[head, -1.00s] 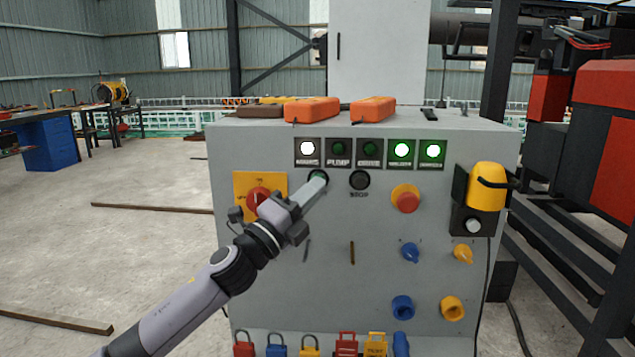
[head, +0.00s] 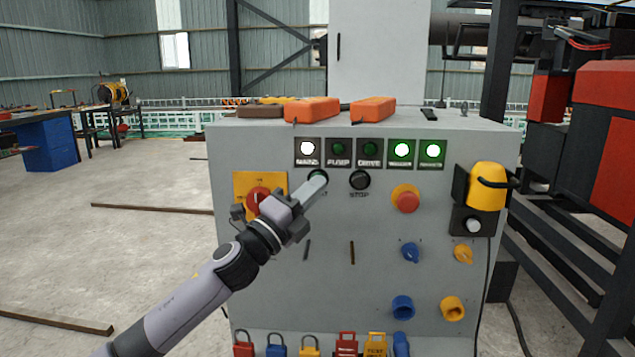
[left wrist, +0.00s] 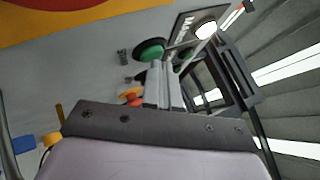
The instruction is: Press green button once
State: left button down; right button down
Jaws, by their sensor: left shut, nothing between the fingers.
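The green button (head: 315,174) sits on the grey panel under the row of lamps, mostly hidden by my left gripper in the head view. The left wrist view shows it as a round green cap (left wrist: 150,50) in a dark ring. My left gripper (head: 319,182) is shut and empty, its fingertips in front of the button. In the left wrist view the fingertips (left wrist: 157,68) are close beside the button's lower edge; whether they touch it I cannot tell. My right gripper is not in view.
The black stop button (head: 360,180) is just right of the fingertips. A red rotary switch (head: 258,200) on a yellow plate is to the left, a red mushroom button (head: 407,201) to the right. Of the lamps above, the white lamp (head: 308,148) and two green ones are lit.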

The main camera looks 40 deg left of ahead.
pick_arm(q)
jog(key=shift+w+a, duration=0.2)
jog(key=shift+s+d, duration=0.1)
dwell(0.4)
jog(key=shift+s+d, duration=0.6)
jog(key=shift+s, duration=0.35)
jog(key=s+d, duration=0.1)
jog(key=s, duration=0.1)
jog(key=s+d+p, duration=0.1)
jog(key=s, duration=0.1)
jog(key=shift+d, duration=0.4)
dwell(0.5)
